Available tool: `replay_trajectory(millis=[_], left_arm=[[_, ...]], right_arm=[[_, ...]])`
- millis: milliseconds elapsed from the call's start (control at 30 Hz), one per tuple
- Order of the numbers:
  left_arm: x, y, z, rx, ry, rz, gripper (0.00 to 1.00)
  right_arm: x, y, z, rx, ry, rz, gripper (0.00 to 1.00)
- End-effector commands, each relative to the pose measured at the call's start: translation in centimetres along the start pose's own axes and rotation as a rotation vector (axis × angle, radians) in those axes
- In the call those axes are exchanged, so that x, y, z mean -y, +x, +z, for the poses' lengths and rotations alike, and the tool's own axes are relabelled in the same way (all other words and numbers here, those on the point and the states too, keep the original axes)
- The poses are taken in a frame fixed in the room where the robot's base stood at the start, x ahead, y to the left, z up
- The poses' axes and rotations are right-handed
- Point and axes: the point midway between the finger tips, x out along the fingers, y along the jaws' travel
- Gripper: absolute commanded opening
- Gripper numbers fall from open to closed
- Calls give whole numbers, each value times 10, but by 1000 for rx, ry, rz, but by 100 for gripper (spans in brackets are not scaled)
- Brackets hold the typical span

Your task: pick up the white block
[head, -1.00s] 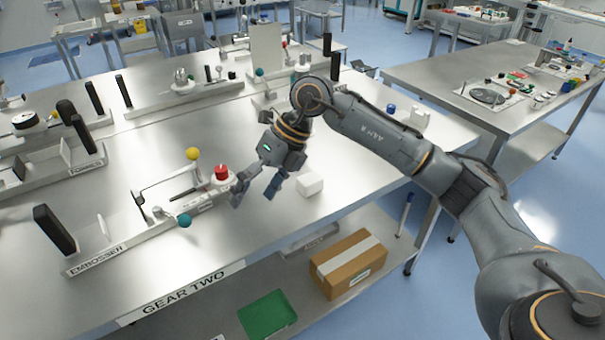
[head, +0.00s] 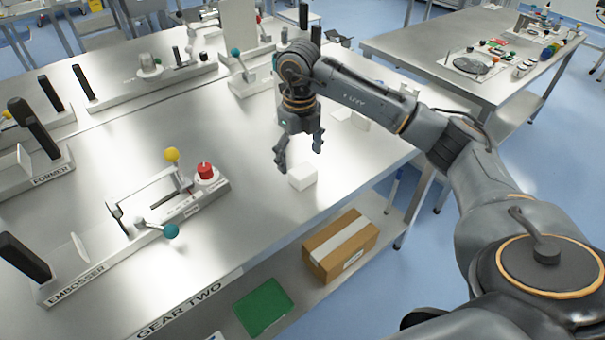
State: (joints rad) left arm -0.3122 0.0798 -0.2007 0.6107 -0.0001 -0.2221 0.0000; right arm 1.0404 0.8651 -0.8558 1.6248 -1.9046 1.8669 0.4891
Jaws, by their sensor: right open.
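The white block (head: 302,177) sits on the steel table (head: 262,222) near its front right edge. My right gripper (head: 299,160) is open and points down, with its fingertips just above and behind the block in the picture. The block looks free of the fingers, though the exact gap is hard to tell. My left gripper is not in view.
The embosser fixture (head: 130,237) with its red knob (head: 205,171) and yellow ball (head: 171,154) stands left of the block. Another white piece (head: 349,117) lies behind my right arm. A cardboard box (head: 340,245) and green tray (head: 263,306) are on the lower shelf.

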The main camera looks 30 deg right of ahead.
Motion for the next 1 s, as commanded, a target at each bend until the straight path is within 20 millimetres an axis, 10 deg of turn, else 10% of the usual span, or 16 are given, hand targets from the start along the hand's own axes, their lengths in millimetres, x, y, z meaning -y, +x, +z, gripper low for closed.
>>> replay_trajectory(millis=[200, 667, 1000], left_arm=[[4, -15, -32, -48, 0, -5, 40], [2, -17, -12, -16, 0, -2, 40], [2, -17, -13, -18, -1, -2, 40]], right_arm=[[7, 26, -3, -7, 2, -1, 83], [7, 52, -2, 0, 0, 0, 81], [7, 52, -2, 0, 0, 0, 23]])
